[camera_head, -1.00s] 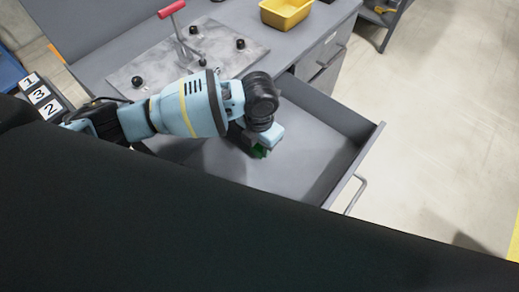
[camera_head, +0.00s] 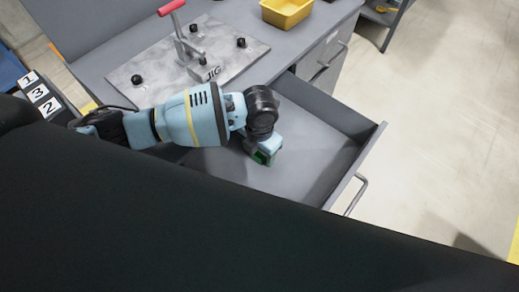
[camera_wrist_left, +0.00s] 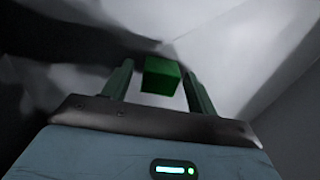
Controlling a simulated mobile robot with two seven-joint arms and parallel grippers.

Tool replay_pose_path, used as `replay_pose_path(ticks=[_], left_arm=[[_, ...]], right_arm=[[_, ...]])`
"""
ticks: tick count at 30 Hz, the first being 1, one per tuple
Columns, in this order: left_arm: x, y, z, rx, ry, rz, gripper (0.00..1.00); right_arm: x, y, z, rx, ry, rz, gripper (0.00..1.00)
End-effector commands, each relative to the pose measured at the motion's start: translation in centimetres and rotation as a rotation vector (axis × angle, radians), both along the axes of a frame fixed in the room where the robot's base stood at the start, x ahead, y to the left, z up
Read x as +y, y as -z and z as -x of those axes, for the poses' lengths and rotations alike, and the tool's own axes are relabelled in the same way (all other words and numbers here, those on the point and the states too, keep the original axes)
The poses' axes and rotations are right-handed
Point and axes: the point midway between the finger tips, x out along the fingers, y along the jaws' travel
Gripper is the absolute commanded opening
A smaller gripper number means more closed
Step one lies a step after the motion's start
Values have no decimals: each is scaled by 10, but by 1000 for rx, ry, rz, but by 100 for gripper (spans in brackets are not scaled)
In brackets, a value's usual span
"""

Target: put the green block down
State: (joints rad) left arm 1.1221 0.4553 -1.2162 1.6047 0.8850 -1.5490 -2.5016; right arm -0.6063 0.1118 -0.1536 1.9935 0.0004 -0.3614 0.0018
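The green block (camera_wrist_left: 161,76) shows between my left gripper's fingertips in the left wrist view. A gap shows between it and the left finger, and the right finger is very close to it. My left gripper (camera_wrist_left: 160,85) looks open around the block. In the head view the left gripper (camera_head: 264,155) points down into the open grey drawer (camera_head: 310,150), and only a little of the green block (camera_head: 262,157) shows there. I cannot tell whether the block touches the drawer floor. My right gripper is out of view.
The drawer's front wall and handle (camera_head: 356,195) are to the right. A jig plate (camera_head: 150,80) with a red-handled clamp (camera_head: 172,8) lies on the bench. A yellow bin (camera_head: 286,12) stands at the back. The drawer's right part is empty.

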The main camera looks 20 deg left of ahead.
Motion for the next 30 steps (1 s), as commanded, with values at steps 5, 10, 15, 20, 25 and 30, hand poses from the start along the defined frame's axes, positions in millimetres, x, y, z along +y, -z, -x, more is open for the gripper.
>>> replay_pose_path(ticks=[5,10,15,20,25,30], left_arm=[[0,0,0,0,0,0,58],[0,-7,-1,-2,0,1,58],[0,-34,-2,-6,1,1,58],[0,-67,-1,-6,1,1,58],[0,-98,-1,-5,0,1,58],[0,-117,0,-2,0,1,58]], right_arm=[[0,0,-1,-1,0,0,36],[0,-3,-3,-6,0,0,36],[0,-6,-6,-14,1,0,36],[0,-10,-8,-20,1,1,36],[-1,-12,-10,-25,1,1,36],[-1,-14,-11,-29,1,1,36]])
